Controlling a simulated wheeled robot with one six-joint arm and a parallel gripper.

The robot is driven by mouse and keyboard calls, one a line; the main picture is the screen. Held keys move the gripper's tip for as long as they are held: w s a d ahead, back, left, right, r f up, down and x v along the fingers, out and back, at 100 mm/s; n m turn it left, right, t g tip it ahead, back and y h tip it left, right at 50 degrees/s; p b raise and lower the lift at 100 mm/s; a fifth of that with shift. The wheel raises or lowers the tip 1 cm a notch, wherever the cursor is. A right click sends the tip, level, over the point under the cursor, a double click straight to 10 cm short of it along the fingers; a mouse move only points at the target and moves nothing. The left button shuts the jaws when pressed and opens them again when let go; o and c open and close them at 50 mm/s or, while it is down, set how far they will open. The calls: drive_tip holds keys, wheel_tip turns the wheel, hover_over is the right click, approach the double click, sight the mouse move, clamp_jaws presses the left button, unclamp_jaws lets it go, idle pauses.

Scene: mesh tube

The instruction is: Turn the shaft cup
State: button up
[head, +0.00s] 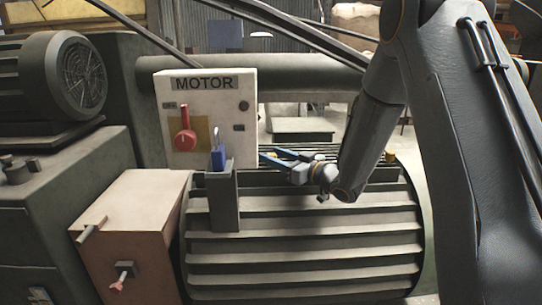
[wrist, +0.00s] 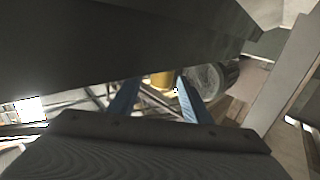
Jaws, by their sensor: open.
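My gripper (head: 268,157) reaches left over the top of the ribbed drum (head: 300,235) in the head view, its two blue fingers spread apart. In the wrist view the blue fingers of my gripper (wrist: 157,82) are apart, with no object visibly clamped between them. A small yellow piece (wrist: 162,78) shows beyond and between the fingertips there. I cannot tell whether it is the shaft cup. No cup can be made out clearly in the head view.
The white MOTOR panel (head: 208,120) with a red handle (head: 185,135) stands left of my gripper. A blue padlock (head: 218,160) is at a grey post (head: 223,200) close by. A pinkish box (head: 130,230) and a finned motor (head: 60,80) stand further left.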

drive_tip(key=shift+w+a, duration=0.4)
drive_tip(key=shift+a, duration=0.1)
drive_tip(key=c, duration=1)
drive_tip(key=shift+c, duration=0.2)
drive_tip(key=shift+s+a+m+t+h, duration=0.1)
drive_tip(key=shift+m+t+h, duration=0.2)
drive_tip(key=shift+h, duration=0.1)
drive_tip(key=shift+m+t+h, duration=0.8)
drive_tip(key=shift+m+h, duration=0.1)
drive_tip(key=shift+h, duration=0.2)
drive_tip(key=shift+m+t+h, duration=0.6)
drive_tip(key=shift+m+h, duration=0.35)
drive_tip(key=shift+h, duration=0.4)
drive_tip(key=shift+m+t+h, duration=0.6)
drive_tip(key=shift+m+h, duration=0.35)
drive_tip(key=shift+h, duration=0.4)
